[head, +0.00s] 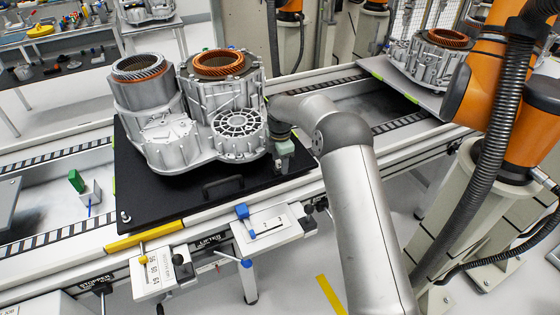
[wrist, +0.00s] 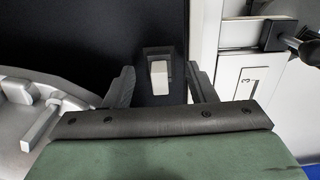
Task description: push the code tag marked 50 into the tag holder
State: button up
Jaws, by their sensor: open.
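My gripper (head: 281,163) points down at the right edge of the black plate (head: 190,203), close beside the silver stator housing (head: 205,120). In the wrist view my gripper (wrist: 160,84) is open, its two dark fingers apart. Between them, a small pale block (wrist: 160,77) sits at a dark grey holder-like part (wrist: 158,52) on the black surface. The block looks like a tag, but no number can be read on it. I cannot tell how deep it sits. Neither finger appears to touch it. The gripper hides this spot in the head view.
The housing (wrist: 45,105) is close on the left in the wrist view. A black handle (head: 222,187) stands on the plate. A numbered white panel (head: 158,272) and a blue-knobbed panel (head: 268,228) line the conveyor's front. A green block (head: 76,181) stands at left.

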jog(key=shift+r, duration=0.15)
jog(key=shift+r+p, duration=1.15)
jog(key=shift+r, duration=1)
notch_tip(320, 180, up, 17)
jog(key=b, duration=0.1)
jog(key=shift+r+b, duration=0.15)
jog(key=shift+b, duration=0.2)
dwell(0.9)
